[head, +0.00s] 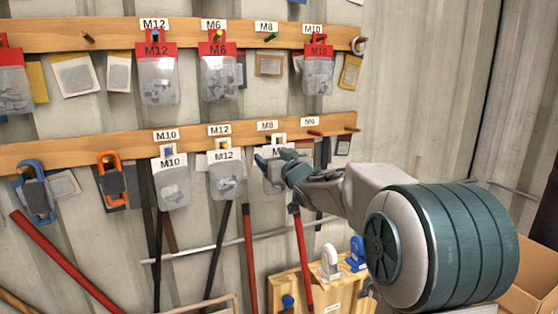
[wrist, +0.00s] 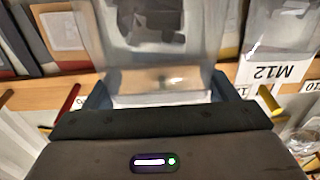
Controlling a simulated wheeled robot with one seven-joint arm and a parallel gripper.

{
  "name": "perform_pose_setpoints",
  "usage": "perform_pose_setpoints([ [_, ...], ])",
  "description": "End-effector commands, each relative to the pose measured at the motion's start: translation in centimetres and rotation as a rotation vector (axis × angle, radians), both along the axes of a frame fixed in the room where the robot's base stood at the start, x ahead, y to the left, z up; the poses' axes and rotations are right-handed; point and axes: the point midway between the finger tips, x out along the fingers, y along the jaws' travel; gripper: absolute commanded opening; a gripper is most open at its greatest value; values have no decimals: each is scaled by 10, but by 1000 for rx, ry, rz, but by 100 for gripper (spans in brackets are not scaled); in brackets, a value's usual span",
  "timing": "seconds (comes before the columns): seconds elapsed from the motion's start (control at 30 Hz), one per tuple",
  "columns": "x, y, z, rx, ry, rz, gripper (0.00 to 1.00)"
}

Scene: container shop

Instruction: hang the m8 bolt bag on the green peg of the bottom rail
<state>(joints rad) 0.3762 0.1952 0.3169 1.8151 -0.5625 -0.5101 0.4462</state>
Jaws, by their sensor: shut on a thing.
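My gripper (head: 276,158) is shut on a clear bag with a white header card, right at the bottom rail (head: 83,151) below its M8 label (head: 267,126). Only an "M" on the card (head: 277,152) shows; the fingers cover the rest. The clear pouch (head: 274,181) hangs below the fingers. In the wrist view the pouch (wrist: 160,25) shows between the two fingers (wrist: 160,92). The green peg of the bottom rail is hidden behind the card and gripper, so I cannot tell whether the card is on it.
White-card bags marked M10 (head: 173,185) and M12 (head: 226,180) hang to the left on the same rail. A red peg (head: 315,133) sticks out to the right. Red-card bags (head: 159,80) hang on the top rail. Long-handled tools hang below.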

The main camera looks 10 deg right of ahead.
Motion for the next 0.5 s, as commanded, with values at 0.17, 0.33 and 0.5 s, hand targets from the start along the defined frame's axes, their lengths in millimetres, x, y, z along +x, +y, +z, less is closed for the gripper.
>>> perform_pose_setpoints([
  [0.17, 11, 3, 0, 1, 0, 1, 55],
  [0.33, 21, 4, -1, 1, 0, 0, 55],
  [0.5, 31, 7, -1, 0, -1, 1, 55],
])
